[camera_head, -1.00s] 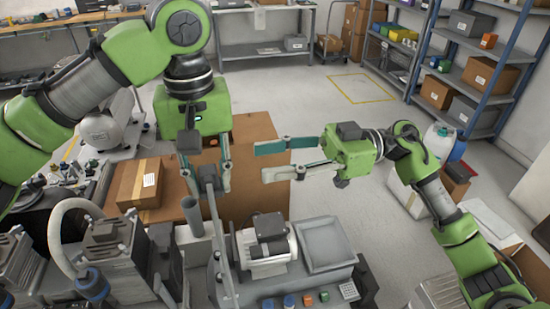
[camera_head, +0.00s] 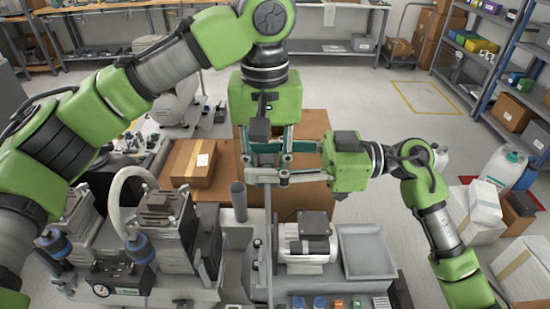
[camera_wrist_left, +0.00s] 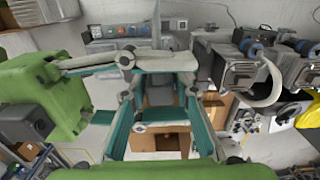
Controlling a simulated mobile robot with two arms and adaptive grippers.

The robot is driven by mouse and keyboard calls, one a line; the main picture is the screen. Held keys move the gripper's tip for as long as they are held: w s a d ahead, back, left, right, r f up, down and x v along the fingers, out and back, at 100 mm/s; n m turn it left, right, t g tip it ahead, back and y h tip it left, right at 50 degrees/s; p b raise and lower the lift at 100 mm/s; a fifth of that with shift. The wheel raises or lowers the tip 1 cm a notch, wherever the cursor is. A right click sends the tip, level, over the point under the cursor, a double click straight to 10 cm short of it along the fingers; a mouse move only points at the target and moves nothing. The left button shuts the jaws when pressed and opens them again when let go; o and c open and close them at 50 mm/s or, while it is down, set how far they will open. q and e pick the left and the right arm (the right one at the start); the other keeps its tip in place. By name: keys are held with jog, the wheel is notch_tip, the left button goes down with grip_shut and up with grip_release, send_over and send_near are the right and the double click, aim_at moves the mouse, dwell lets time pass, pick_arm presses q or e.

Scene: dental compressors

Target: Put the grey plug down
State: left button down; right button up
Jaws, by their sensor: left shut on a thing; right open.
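My left gripper (camera_head: 267,176) points down over the workbench, its fingers shut on the grey plug. The plug appears as a dark grey block between the fingers in the left wrist view (camera_wrist_left: 161,91); in the head view it is mostly hidden behind fingers. My right gripper (camera_head: 258,162) comes in from the right and is open. Its two fingers overlap the left fingers in the head view, one above the other, around the plug's place. Its fingers also cross in front of the plug's upper end in the left wrist view (camera_wrist_left: 130,62). I cannot tell whether they touch the plug.
A thin grey pole (camera_head: 268,235) stands just below the grippers. Beside it are a motor (camera_head: 306,243), a grey tray (camera_head: 367,254) and a dark compressor (camera_head: 165,230). A cardboard box (camera_head: 194,163) lies behind. Floor is free at the back right.

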grip_shut()
pick_arm(q)
jog(key=c, duration=1.5)
grip_release()
